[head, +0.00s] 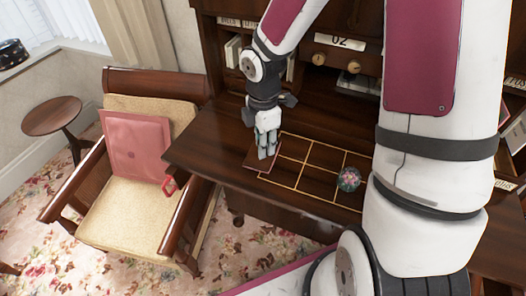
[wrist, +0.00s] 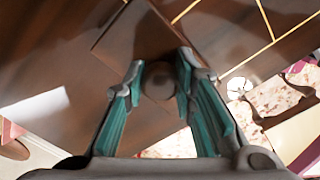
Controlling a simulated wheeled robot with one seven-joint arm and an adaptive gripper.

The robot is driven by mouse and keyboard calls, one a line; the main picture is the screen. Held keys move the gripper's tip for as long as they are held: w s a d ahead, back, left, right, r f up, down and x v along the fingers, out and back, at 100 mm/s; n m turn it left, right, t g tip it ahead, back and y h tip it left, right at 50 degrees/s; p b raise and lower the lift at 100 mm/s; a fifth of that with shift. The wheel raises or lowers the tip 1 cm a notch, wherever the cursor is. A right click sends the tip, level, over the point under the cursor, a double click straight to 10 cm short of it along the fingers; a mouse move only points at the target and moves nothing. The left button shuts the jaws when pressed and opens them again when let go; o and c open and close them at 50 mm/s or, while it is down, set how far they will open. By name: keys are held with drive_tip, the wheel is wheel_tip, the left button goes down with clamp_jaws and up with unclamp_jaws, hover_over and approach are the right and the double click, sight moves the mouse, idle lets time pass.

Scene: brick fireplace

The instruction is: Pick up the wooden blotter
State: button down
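The wooden blotter (head: 257,160) is a small dark-brown piece at the left edge of the gold-lined grid on the desk. In the wrist view its flat brown body (wrist: 135,38) shows beyond a round brown knob (wrist: 158,80). My gripper (head: 267,152) points down over it. In the wrist view the teal-padded fingers of my gripper (wrist: 161,66) stand on either side of the knob, close to it. I cannot tell whether both fingers press on it. In the head view the fingers hide part of the blotter, and I cannot tell whether it rests on the desk.
A colourful glass ball (head: 349,179) sits on the right of the grid. The dark desk (head: 205,145) has shelves and drawers behind. An armchair (head: 95,215) with a pink cushion (head: 136,147) stands left, a red object (head: 169,185) near the desk edge. A round side table (head: 52,116) is farther left.

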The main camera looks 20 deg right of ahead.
idle(0.3)
drive_tip(key=shift+r, duration=0.55)
drive_tip(key=r, duration=0.1)
drive_tip(key=s+r, duration=0.1)
drive_tip(key=shift+s+r, duration=0.15)
drive_tip(key=shift+r, duration=0.2)
drive_tip(key=s+d+r+p, duration=0.1)
drive_tip(key=s+p, duration=0.3)
drive_tip(key=s, duration=1)
drive_tip(key=shift+s, duration=0.4)
drive_tip(key=shift+r, duration=0.1)
